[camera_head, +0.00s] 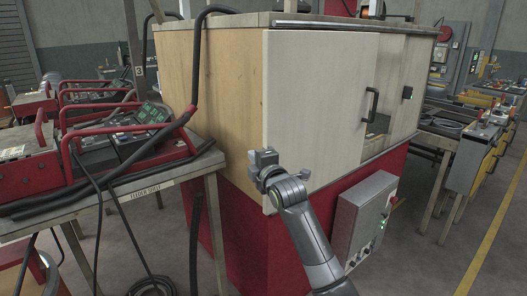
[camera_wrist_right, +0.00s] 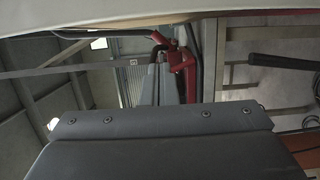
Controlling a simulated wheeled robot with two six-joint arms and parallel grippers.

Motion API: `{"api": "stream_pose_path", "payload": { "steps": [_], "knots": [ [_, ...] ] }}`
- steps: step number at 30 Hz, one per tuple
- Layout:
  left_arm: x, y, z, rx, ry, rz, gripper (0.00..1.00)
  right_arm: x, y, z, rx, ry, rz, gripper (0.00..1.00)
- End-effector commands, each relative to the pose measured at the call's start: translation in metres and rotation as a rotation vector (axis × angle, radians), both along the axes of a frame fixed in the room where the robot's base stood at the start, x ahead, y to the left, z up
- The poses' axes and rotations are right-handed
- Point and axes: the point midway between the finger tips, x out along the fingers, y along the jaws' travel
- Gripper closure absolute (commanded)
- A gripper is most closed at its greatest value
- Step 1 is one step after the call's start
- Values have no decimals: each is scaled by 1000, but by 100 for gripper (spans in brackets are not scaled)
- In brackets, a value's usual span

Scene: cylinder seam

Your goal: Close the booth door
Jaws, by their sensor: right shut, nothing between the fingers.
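The booth door (camera_head: 312,95) is a pale panel on the front of the booth (camera_head: 208,75), with a black bar handle (camera_head: 371,104) near its right edge. Right of the handle a gap shows the booth's inside, so the door stands partly open. My right gripper (camera_head: 264,160) is shut and empty at the lower part of the door's left edge, by the booth's corner. I cannot tell whether it touches the door. In the right wrist view, a dark part of my gripper fills the bottom, and a pale surface crosses the top. My left gripper is not in view.
A feeder table (camera_head: 165,178) with red-framed equipment and cables stands close on the left. A grey control box (camera_head: 364,218) sticks out from the red booth base below the door. A workbench (camera_head: 470,165) stands at the right. The floor at the front right is clear.

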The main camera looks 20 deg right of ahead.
Motion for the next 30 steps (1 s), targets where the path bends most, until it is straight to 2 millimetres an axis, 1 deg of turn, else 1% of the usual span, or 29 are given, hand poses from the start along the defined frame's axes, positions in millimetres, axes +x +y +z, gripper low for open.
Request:
{"api": "stream_pose_path", "payload": {
  "steps": [1, 4, 6, 9, 13, 30],
  "knots": [
    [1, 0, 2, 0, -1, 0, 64, 7, 1, 1, 0, 1, 0, 100],
    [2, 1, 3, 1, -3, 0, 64, 18, 2, 1, 0, 0, 0, 100],
    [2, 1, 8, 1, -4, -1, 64, 21, -14, 2, -4, 1, -3, 100],
    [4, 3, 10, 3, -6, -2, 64, 25, -25, 1, -2, 1, -3, 100],
    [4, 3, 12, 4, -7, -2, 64, 28, -34, 1, -1, 0, -2, 100],
    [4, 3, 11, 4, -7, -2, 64, 29, -37, 0, 0, 0, 0, 100]
  ]
}}
